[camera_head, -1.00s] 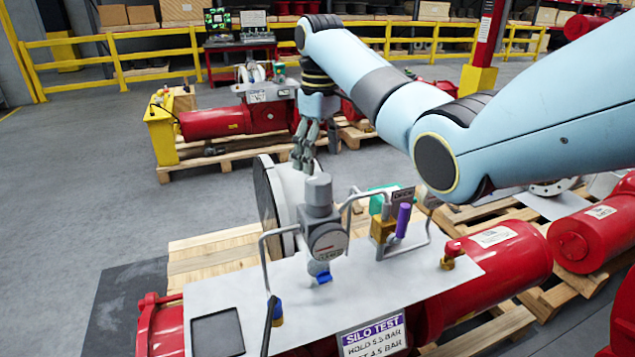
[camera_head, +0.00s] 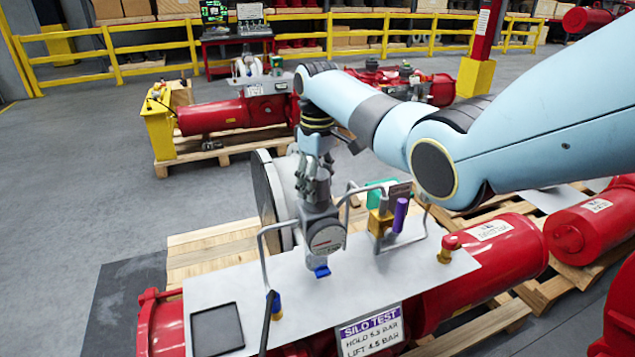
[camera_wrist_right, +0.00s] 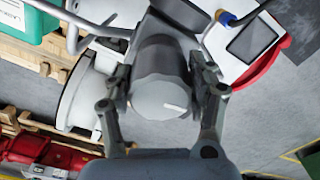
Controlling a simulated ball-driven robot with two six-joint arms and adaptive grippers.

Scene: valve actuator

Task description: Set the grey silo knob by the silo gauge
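The grey silo knob (camera_wrist_right: 163,88) shows in the right wrist view as a round cap with a pale line mark on its top. My right gripper (camera_wrist_right: 162,72) is open, with one finger on each side of the knob; I cannot tell whether they touch it. In the head view my right gripper (camera_head: 314,180) points down over the knob, which the fingers partly hide. The silo gauge (camera_head: 327,238) is a round dial just below the knob; its reading is too small to make out. A silo test sign (camera_head: 371,331) hangs in front. My left gripper is not in view.
A grey plate (camera_head: 400,272) on a red actuator carries the regulator. Bent grey pipes (camera_head: 275,231) rise beside the gauge. A brass valve with a purple handle (camera_head: 400,215) stands to the right. A large pale disc (camera_head: 270,195) stands behind.

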